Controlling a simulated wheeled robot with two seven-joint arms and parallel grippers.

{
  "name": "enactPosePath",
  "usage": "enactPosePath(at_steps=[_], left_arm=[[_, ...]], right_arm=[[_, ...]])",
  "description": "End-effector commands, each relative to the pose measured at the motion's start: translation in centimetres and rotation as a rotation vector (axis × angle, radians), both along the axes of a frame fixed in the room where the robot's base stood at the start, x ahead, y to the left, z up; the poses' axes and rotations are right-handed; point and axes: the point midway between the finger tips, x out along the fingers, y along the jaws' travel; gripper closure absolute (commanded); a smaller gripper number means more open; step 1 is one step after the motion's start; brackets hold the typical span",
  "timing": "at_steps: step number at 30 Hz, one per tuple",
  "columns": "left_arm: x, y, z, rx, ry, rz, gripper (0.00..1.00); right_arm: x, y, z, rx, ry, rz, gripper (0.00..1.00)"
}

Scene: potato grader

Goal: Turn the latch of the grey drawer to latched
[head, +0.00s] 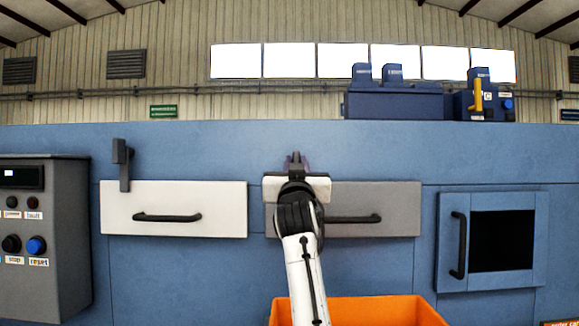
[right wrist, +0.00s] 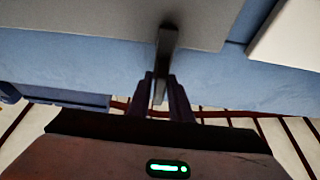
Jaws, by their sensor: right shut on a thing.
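The grey drawer (head: 385,224) is closed in the blue machine front, with a black bar handle (head: 352,218). It fills the upper left of the right wrist view (right wrist: 100,18). My right gripper (head: 295,163) is at the drawer's top left edge and hides most of the latch in the head view. In the right wrist view, the dark grey latch lever (right wrist: 166,45) stands between the two fingers of my gripper (right wrist: 164,95), which are shut on it. One end of the lever overlaps the drawer's edge. Its exact angle is hard to tell. My left gripper is not in view.
A white drawer (head: 175,225) with its own dark latch (head: 124,165) is to the left. A control box (head: 45,270) stands far left, and a blue framed door (head: 458,210) is at right. An orange crate (head: 390,312) lies below the grey drawer.

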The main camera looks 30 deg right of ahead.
Motion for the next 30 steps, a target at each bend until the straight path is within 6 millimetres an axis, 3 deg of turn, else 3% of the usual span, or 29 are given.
enactPosePath(at_steps=[1, 6, 7, 9, 20, 30], left_arm=[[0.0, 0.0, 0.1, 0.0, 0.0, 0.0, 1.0], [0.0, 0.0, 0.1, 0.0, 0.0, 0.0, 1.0], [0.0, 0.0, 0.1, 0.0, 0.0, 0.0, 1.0], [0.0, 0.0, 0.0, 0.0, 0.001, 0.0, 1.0], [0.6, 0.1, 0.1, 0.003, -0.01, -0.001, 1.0], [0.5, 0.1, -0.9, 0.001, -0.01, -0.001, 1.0]], right_arm=[[-0.3, -0.1, 0.8, -0.003, -0.017, 0.0, 1.0], [-0.2, 0.0, 0.8, -0.003, -0.017, 0.002, 1.0], [-0.2, 0.0, 0.8, -0.003, -0.017, 0.002, 0.8], [-0.2, 0.0, 0.8, -0.003, -0.016, 0.002, 0.69], [-0.3, 0.3, 0.1, -0.001, -0.008, 0.003, 0.69], [-4.5, 2.9, -2.1, -0.001, -0.01, 0.004, 0.69]])
